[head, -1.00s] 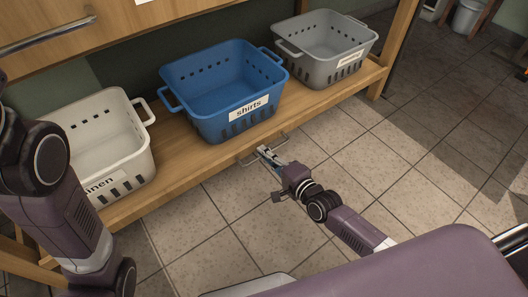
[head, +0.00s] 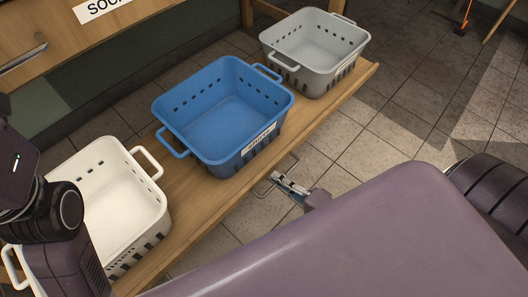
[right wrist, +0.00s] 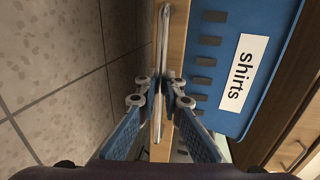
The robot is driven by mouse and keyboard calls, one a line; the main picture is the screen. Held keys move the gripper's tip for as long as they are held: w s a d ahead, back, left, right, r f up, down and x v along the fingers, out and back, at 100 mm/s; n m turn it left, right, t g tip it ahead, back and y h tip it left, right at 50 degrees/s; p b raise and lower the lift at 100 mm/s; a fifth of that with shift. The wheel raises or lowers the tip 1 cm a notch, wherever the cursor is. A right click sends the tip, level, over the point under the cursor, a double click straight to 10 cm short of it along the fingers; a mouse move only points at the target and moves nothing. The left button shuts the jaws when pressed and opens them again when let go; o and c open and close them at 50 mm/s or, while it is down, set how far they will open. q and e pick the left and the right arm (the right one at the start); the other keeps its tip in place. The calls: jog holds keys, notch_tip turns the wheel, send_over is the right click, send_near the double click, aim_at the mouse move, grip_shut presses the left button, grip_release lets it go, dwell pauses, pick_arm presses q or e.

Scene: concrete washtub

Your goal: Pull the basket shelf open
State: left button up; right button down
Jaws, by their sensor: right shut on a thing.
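The wooden basket shelf (head: 195,208) is drawn out from under the cabinet, with floor showing behind it. On it stand a white basket (head: 112,195), a blue "shirts" basket (head: 215,112) and a grey basket (head: 318,48). My right gripper (head: 285,182) is at the metal bar handle on the shelf's front edge. In the right wrist view, the handle (right wrist: 163,50) runs between the fingers, and my right gripper (right wrist: 160,92) is shut on it. My left arm shows at the left, but its gripper is out of view.
A drawer front (head: 55,45) with a bar handle and a label is above the shelf at upper left. Tiled floor (head: 385,135) is open in front of the shelf and to the right. My purple body covers the lower part of the head view.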

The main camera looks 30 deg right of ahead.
jog(key=shift+f+p+v, duration=0.15)
jog(key=shift+f+v, duration=0.05)
jog(key=shift+v, duration=0.7)
jog(key=shift+f+p+v, duration=0.1)
jog(key=shift+f+v, duration=0.05)
jog(key=shift+v, duration=0.7)
jog(key=shift+f+p+v, duration=0.15)
jog(key=shift+f+v, duration=0.05)
jog(key=shift+v, duration=0.7)
jog(key=shift+s, duration=0.1)
jog(key=c, duration=2.1)
grip_release()
